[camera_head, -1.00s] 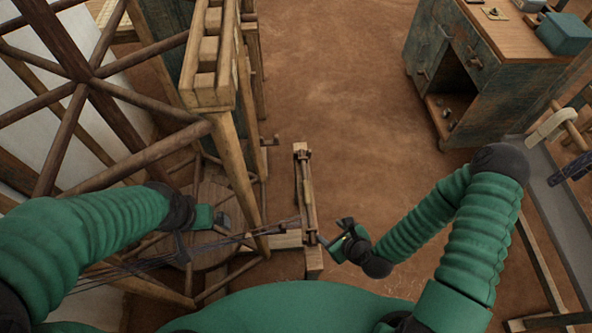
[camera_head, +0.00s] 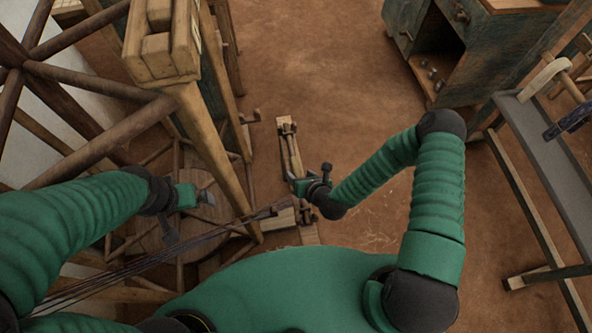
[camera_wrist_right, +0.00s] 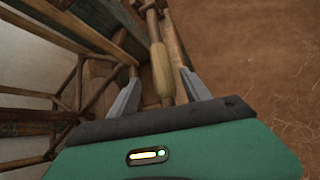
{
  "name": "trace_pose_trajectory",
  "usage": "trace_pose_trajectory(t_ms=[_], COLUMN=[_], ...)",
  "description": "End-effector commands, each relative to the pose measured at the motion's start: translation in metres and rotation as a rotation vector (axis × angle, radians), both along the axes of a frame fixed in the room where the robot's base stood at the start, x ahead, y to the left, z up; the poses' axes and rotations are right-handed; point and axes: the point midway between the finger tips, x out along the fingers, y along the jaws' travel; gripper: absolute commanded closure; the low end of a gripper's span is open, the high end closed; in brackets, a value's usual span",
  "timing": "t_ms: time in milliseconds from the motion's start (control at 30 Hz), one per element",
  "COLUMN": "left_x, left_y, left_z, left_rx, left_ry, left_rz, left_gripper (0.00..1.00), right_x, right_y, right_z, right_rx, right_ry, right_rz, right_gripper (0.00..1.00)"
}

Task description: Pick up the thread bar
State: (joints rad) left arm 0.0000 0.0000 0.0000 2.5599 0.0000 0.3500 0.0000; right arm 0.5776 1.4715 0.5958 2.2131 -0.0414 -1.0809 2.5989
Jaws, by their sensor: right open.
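The thread bar, a pale wooden spindle-shaped bar (camera_wrist_right: 161,72), lies on a narrow wooden stand (camera_head: 289,140). My right gripper (camera_head: 297,184) is over the near part of that stand in the head view. In the right wrist view its two grey fingers (camera_wrist_right: 156,88) are apart, with the pale bar showing between them. I cannot tell whether they touch it. My left gripper (camera_head: 206,197) is at the left, over a round wooden surface; its jaw opening is unclear. Dark threads (camera_head: 190,243) run from the lower left toward the stand, their end partly hidden by my right gripper.
A wooden loom frame with a slotted top (camera_head: 160,45) rises at the left, with a spoked wooden reel beside it. A worn green cabinet (camera_head: 440,50) stands at the back right. A grey beam (camera_head: 550,165) runs along the right. The brown floor between is clear.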

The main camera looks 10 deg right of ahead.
Motion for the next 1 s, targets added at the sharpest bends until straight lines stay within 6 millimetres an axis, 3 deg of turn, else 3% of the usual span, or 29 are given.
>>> trace_pose_trajectory(t_ms=[200,467,867,1000], left_x=[0.0,0.0,0.0,0.0], left_y=[0.0,0.0,0.0,0.0], left_z=[-0.006,-0.005,-0.005,-0.005], left_rx=[0.0,0.0,0.0,0.0], left_ry=[0.0,0.0,0.0,0.0], left_rz=[0.0,0.0,0.0,0.0], left_gripper=[0.0,0.0,0.0,0.0], right_x=[0.029,0.031,0.031,0.031], right_y=[0.003,0.003,0.003,0.003], right_z=[-0.025,-0.027,-0.027,-0.027], right_rx=[-0.002,-0.001,-0.001,-0.001], right_ry=[-0.002,-0.001,-0.001,-0.001], right_rz=[0.002,0.0,0.0,0.0], right_gripper=[0.44,0.45,0.97,1.0])
